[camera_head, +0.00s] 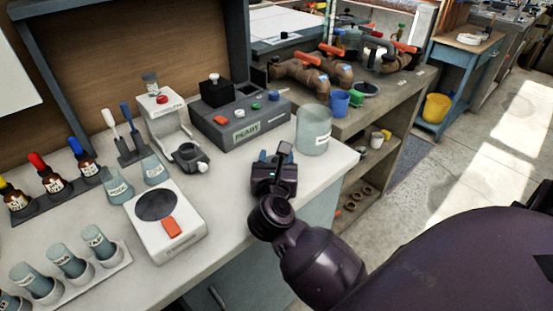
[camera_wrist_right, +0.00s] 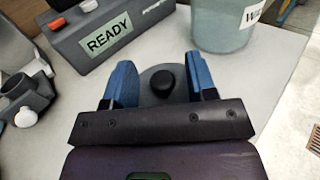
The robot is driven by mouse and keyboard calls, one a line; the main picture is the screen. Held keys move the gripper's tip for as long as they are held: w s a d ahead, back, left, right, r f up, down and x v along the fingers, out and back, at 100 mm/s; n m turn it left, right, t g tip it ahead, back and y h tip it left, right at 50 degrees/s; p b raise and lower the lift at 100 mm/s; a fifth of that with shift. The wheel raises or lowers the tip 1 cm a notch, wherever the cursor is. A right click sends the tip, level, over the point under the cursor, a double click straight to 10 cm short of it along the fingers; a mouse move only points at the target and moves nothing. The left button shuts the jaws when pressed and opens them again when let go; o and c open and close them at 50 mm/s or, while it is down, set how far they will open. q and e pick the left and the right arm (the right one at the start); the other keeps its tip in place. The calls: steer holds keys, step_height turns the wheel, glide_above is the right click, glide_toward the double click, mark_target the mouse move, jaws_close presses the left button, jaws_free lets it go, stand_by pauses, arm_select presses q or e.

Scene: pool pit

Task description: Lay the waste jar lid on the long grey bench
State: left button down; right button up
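The waste jar lid, a grey disc with a black knob (camera_wrist_right: 163,82), lies on the light grey bench top (camera_wrist_right: 285,75) in the right wrist view. My right gripper (camera_wrist_right: 160,72) is open, its two blue fingers on either side of the knob with gaps between. In the head view my right gripper (camera_head: 273,156) is over the bench's front edge and mostly hides the lid. The waste jar (camera_head: 314,132), a grey-green cylinder with a label, stands just right of the gripper. It also shows in the right wrist view (camera_wrist_right: 222,28). My left gripper is not in view.
A grey control box reading READY (camera_head: 240,118) stands behind the gripper. A white plate device (camera_head: 165,222), beakers and dropper bottles occupy the left of the bench. Another bench (camera_head: 385,92) with brown pipes and a blue cup (camera_head: 339,102) is beyond the jar.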

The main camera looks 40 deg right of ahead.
steer(key=shift+s+f, duration=0.15)
steer(key=shift+f, duration=0.65)
steer(key=shift+a+r+p, duration=0.1)
steer(key=shift+r+p, duration=0.3)
steer(key=shift+r, duration=0.25)
steer(key=v, duration=1.1)
steer(key=shift+s+a+r, duration=0.2)
steer(key=shift+a+r, duration=0.05)
steer(key=shift+r, duration=0.15)
